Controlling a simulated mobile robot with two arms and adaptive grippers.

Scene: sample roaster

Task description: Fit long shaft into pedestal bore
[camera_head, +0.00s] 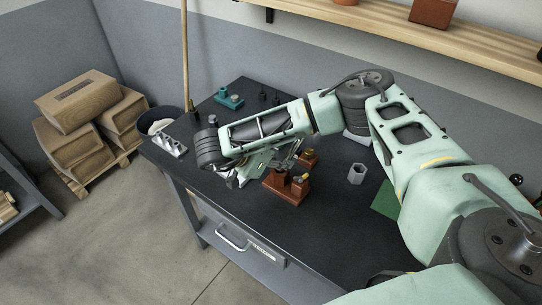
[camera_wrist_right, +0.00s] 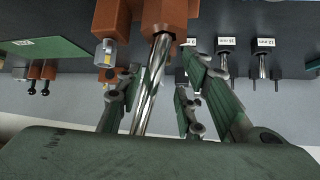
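My right gripper (camera_head: 258,170) is low over the left part of the dark table, beside a red-brown pedestal block (camera_head: 284,190). In the right wrist view, the gripper (camera_wrist_right: 164,72) has its two fingers apart, one on each side of a long shiny metal shaft (camera_wrist_right: 150,85). Narrow gaps show between the fingers and the shaft. The shaft's far end meets the orange pedestal (camera_wrist_right: 165,14) at its opening. How deep it sits cannot be told. The near end is hidden by the gripper body. My left gripper is not in view.
A second orange block with a grey, yellow-marked piece (camera_wrist_right: 106,53) stands alongside. A grey hex piece (camera_head: 357,174) and a green mat (camera_head: 386,200) lie to the right. A teal fixture (camera_head: 228,98) and silver rack (camera_head: 168,143) stand towards the table's left end. Labelled holders (camera_wrist_right: 226,44) show behind.

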